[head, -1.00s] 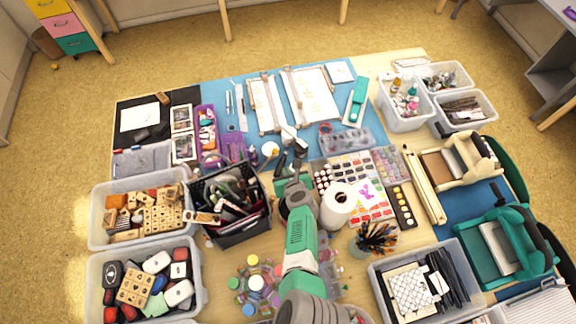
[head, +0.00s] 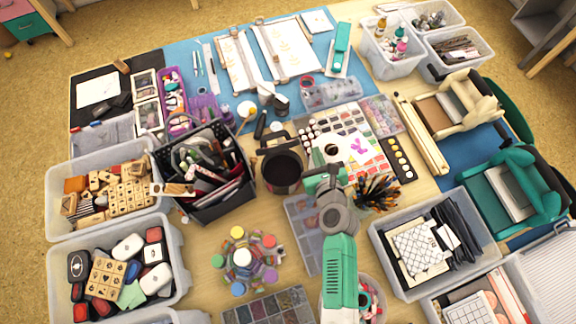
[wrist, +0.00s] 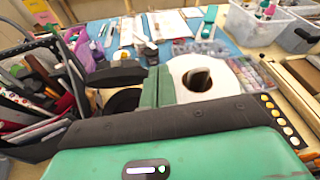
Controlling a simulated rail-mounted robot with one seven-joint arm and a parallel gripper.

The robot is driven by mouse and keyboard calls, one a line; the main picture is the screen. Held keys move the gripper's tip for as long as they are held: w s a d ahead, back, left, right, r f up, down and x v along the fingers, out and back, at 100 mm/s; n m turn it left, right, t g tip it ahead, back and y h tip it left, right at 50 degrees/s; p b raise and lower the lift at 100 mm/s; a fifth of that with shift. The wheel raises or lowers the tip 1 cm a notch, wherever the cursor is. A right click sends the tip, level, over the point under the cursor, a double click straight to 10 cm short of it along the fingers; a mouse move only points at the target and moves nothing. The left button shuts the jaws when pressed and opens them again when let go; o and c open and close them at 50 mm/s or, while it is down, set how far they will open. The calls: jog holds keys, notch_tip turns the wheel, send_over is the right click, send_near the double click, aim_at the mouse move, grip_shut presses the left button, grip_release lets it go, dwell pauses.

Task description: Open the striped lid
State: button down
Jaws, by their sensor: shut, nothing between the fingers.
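I cannot make out a striped lid for certain in either view. A small striped piece (head: 86,208) lies in the bin of wooden stamps at the left, but I cannot tell whether it is a lid. Several inkpads with closed lids, such as a white one (head: 128,247), lie in the clear bin (head: 178,290) at the lower left. My gripper (head: 320,178) is over the middle of the table, beside the white paper roll, well right of that bin. Its fingers (wrist: 157,88) are together and empty in the wrist view.
A black basket of tools (head: 225,208) stands between my gripper and the left bins. A dark round container (head: 280,170) and the white paper roll (wrist: 200,75) are close to my gripper. Colourful jars (head: 242,258) stand at the front; dark pencils (head: 378,192) stand at the right.

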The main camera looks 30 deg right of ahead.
jog(key=shift+m+t+y, duration=0.3)
jog(key=shift+y, duration=0.6)
jog(key=s+a+f+b, duration=0.1)
jog(key=s+a+f, duration=0.1)
jog(key=a+f, duration=0.1)
jog(key=s+a+f+b, duration=0.2)
jog(key=a+f, duration=0.1)
jog(key=s+a+f+b, duration=0.1)
jog(key=s+a+f, duration=0.1)
jog(key=a+f, duration=0.1)
jog(key=shift+a+b, duration=0.2)
jog(key=shift+b, duration=0.15)
jog(key=w+d+b, duration=0.1)
jog(key=w+d, duration=0.1)
jog(key=w, duration=1.1)
jog(key=shift+f, duration=0.25)
jog(key=shift+r, duration=0.1)
